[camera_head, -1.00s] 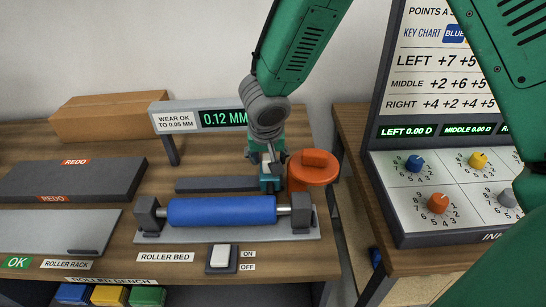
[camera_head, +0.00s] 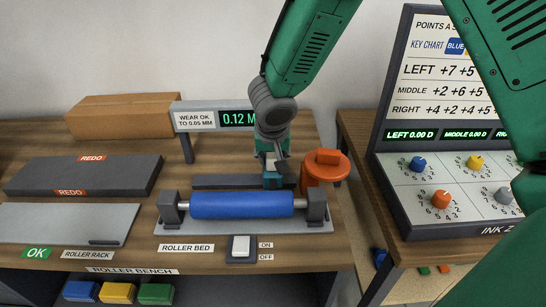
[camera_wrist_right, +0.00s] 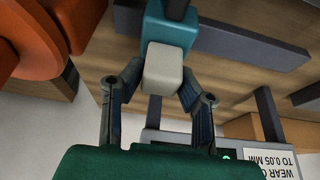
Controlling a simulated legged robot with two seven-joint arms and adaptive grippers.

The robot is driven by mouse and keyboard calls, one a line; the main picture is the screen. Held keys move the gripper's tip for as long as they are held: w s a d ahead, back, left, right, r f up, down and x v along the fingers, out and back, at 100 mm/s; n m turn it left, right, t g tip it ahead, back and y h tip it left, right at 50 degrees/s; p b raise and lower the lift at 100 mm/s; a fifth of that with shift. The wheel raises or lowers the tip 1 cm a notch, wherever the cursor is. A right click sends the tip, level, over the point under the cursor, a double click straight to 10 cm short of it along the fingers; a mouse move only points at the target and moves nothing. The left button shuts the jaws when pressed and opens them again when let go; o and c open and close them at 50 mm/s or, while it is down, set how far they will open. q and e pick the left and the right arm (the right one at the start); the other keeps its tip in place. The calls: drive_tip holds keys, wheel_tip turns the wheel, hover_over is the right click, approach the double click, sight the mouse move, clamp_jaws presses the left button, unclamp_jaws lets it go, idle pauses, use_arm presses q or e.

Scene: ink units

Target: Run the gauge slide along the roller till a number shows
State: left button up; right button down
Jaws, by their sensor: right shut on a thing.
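The blue roller (camera_head: 242,205) lies between two dark end holders on the roller bed. The dark gauge rail (camera_head: 225,182) runs behind it. The teal gauge slide (camera_head: 272,182) sits on the rail behind the roller's right part; it also shows in the wrist view (camera_wrist_right: 172,32). My right gripper (camera_head: 274,161) is shut on the slide's pale knob, which shows between its fingers in the wrist view (camera_wrist_right: 163,68). The gauge display (camera_head: 237,119) reads 0.12 in green, its right end hidden by my arm. My left gripper is not in view.
A switch (camera_head: 241,248) is in front of the roller. A dark REDO rack (camera_head: 85,175) and a grey OK rack (camera_head: 65,223) lie left. The ink panel (camera_head: 440,180) stands right.

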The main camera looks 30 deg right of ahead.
drive_tip(key=shift+w+a, duration=0.25)
drive_tip(key=shift+a, duration=0.3)
drive_tip(key=shift+w+a, duration=0.1)
drive_tip(key=s+d, duration=0.1)
drive_tip(key=d, duration=0.2)
drive_tip(key=s+d+b, duration=0.1)
drive_tip(key=shift+s+d, duration=0.3)
drive_tip(key=shift+d, duration=0.05)
drive_tip(key=shift+w+a+r, duration=0.1)
drive_tip(key=shift+a, duration=0.2)
drive_tip(key=c, duration=1.3)
unclamp_jaws()
drive_tip(key=shift+c, duration=0.2)
drive_tip(key=shift+o, duration=0.7)
drive_tip(key=shift+s+r, duration=0.1)
drive_tip(key=shift+s, duration=0.15)
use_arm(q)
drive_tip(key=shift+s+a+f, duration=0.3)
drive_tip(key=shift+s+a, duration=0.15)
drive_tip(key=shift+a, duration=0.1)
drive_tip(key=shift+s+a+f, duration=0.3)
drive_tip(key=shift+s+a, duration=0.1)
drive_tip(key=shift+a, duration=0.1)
use_arm(e)
drive_tip(key=shift+d, duration=0.1)
